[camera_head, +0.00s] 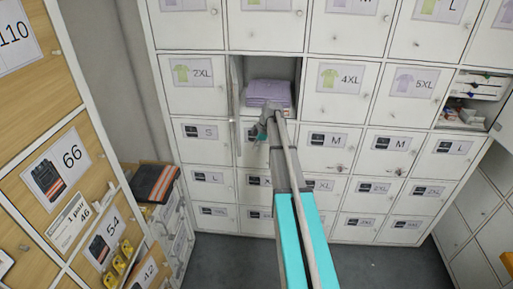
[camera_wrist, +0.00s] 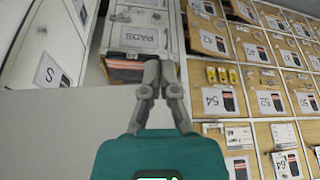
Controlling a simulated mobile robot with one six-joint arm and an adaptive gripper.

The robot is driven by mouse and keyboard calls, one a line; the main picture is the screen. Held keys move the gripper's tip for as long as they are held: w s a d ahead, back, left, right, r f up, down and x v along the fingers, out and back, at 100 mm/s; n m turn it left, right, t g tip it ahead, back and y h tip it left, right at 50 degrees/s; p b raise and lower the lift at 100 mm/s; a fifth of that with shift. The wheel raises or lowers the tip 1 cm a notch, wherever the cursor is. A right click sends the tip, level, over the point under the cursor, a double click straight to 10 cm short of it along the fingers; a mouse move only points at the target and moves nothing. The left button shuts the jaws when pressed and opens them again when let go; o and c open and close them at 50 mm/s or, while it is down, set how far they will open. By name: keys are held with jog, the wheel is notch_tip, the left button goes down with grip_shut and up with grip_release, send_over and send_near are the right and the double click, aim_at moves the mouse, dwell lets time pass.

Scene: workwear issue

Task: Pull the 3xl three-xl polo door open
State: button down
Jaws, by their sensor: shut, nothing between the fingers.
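The 3XL door (camera_head: 236,99) stands swung open to the left, between the 2XL and 4XL doors. I see it nearly edge-on, so its label is hidden. Its open compartment holds a stack of folded purple polos (camera_head: 268,91). My gripper (camera_head: 264,126) is at the lower front of this opening, just right of the door's lower part; I cannot tell whether it touches the door. In the wrist view my gripper (camera_wrist: 160,68) is shut with nothing in it. A plain pale panel fills the lower left there; I cannot tell whether it is the 3XL door.
The 2XL door (camera_head: 194,84) and 4XL door (camera_head: 340,91) are closed. An open compartment with boxes (camera_head: 466,114) is at the right. A wooden-fronted cabinet (camera_head: 60,150) stands at the left. A PADS drawer unit (camera_wrist: 138,40) shows in the wrist view. Grey floor is clear below.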

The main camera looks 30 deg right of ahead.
jog(key=shift+w+a+f, duration=0.1)
jog(key=shift+w+a, duration=0.15)
jog(key=shift+a, duration=0.4)
jog(key=shift+w+a, duration=0.2)
jog(key=shift+a, duration=0.45)
jog(key=shift+w+a+f, duration=0.1)
jog(key=shift+w+a, duration=0.15)
jog(key=shift+a, duration=0.4)
